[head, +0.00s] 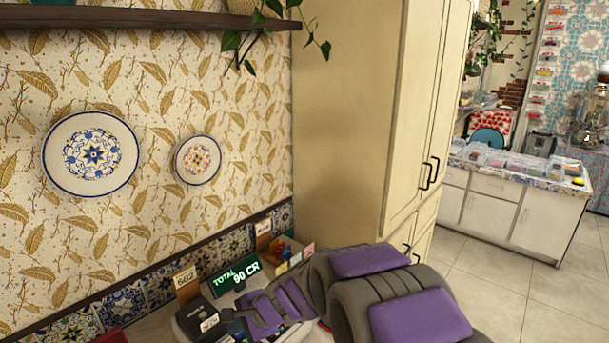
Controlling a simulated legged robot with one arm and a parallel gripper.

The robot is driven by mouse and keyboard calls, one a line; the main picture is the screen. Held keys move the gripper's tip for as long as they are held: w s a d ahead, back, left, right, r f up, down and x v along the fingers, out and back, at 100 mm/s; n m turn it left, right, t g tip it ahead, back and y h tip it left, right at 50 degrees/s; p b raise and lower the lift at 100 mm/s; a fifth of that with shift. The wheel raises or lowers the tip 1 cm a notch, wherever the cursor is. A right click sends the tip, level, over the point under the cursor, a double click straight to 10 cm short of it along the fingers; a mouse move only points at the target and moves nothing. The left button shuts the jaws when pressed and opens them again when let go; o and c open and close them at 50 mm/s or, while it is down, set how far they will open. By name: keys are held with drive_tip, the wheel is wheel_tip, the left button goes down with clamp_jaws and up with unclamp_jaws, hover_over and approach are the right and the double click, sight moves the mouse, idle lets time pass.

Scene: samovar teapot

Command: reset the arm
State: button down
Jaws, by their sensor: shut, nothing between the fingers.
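My arm, dark grey with purple panels, reaches in from the bottom of the head view. My gripper (262,312), at the arm's far end, is shut and empty. It appears in front of the counter with the till, and partly covers it. I cannot tell whether it touches anything there. No samovar or teapot can be clearly made out on this counter.
A till display (235,274) reading "TOTAL 90 CR" and a dark box (210,312) stand close by my gripper. A small open box (285,255) is behind. A tall cream cabinet (345,120) rises beyond. Tiled floor (490,290) is clear at right, before a white counter (487,208).

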drive_tip(key=s+d+r+n+g+h, duration=0.2)
drive_tip(key=s+d+n+h, duration=0.2)
drive_tip(key=s+d, duration=1.1)
drive_tip(key=s+d+r+n+g+h, duration=0.2)
drive_tip(key=s+d+n, duration=0.4)
drive_tip(key=s+d, duration=0.9)
drive_tip(key=s+r+h, duration=0.1)
drive_tip(key=s+h, duration=0.1)
drive_tip(key=s, duration=0.2)
drive_tip(key=shift+s+g, duration=0.15)
drive_tip(key=shift+g, duration=0.15)
